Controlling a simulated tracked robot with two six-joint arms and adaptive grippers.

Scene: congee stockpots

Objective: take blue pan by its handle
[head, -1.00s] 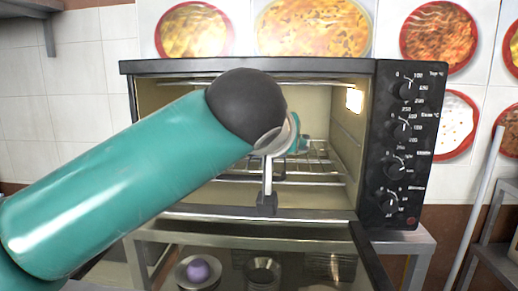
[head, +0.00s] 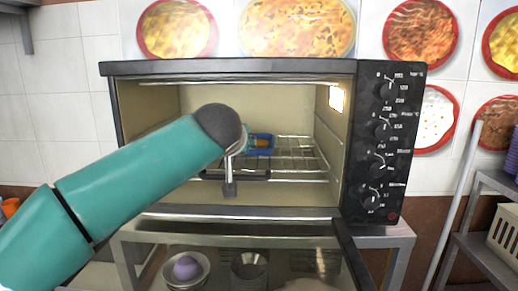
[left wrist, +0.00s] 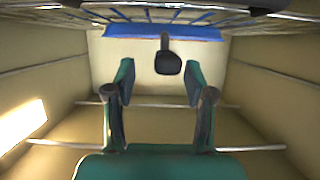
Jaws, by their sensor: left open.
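The blue pan (head: 270,139) sits on the wire rack inside the open oven, toward the back, partly hidden by my left wrist in the head view. Something orange-yellow shows at it. In the left wrist view, which looks upside down, the blue pan (left wrist: 150,31) spans the top, and its short black handle (left wrist: 168,63) sticks out toward me. My left gripper (left wrist: 160,80) is open, its two teal fingers on either side of the handle's line. The handle's end lies near the fingertips, and I see no contact. In the head view this gripper is mostly hidden behind my wrist.
The oven (head: 384,150) has close side walls, a lit lamp (head: 337,97) and a wire rack (head: 300,153). Its glass door (head: 250,232) hangs open in front. Below are bowls, one with a purple item (head: 187,267). Shelves (head: 470,245) stand at right.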

